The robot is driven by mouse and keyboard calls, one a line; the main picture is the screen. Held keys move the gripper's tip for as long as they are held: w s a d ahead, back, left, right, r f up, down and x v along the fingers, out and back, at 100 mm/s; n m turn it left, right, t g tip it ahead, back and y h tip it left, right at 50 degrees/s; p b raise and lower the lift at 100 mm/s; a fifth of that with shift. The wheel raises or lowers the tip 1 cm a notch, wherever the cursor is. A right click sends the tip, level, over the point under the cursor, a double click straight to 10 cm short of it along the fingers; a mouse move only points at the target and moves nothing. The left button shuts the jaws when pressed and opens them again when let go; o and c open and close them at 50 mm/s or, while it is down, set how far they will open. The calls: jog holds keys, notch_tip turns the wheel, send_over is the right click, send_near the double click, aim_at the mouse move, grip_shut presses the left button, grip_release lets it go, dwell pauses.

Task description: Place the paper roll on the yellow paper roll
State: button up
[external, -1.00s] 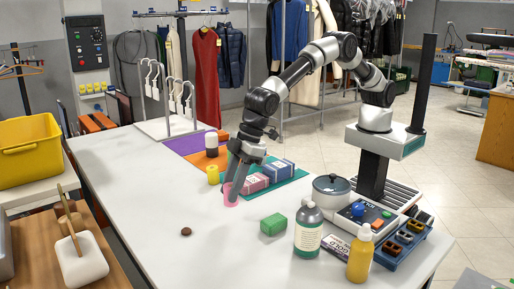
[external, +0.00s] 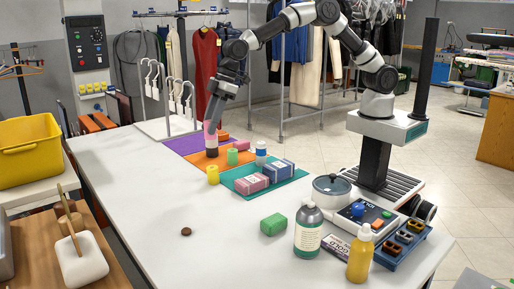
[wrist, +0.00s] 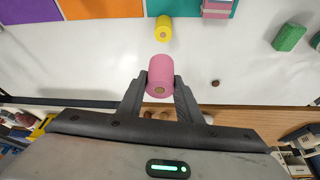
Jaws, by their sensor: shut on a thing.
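My gripper (wrist: 160,88) is shut on a pink paper roll (wrist: 158,72), with one finger on each side of it. In the external view my gripper (external: 212,122) holds the pink roll (external: 209,128) raised above the table; the fingers partly cover it. The yellow paper roll (external: 213,175) stands upright on the white table by the front edge of the orange mat. In the wrist view the yellow roll (wrist: 163,28) is beyond the pink roll, clearly apart from it, with nothing seen on top.
A green roll (external: 232,157) and a dark item (external: 211,145) are near the orange mat (external: 200,161). Pink and blue packs (external: 252,183) lie on the teal mat (external: 292,178). A green block (external: 273,224) and small brown object (external: 186,231) sit on the open table.

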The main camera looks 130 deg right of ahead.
notch_tip(320, 180, down, 10)
jog(key=shift+d+r, duration=0.1)
jog(key=shift+r, duration=0.1)
dwell(0.3)
jog(key=shift+f+b, duration=0.55)
jog(key=o, duration=1)
jog(key=shift+o, duration=0.2)
jog(key=d+p+v, duration=0.1)
jog(key=v, duration=1.2)
jog(key=shift+w+a, duration=0.2)
jog(key=shift+a, duration=0.2)
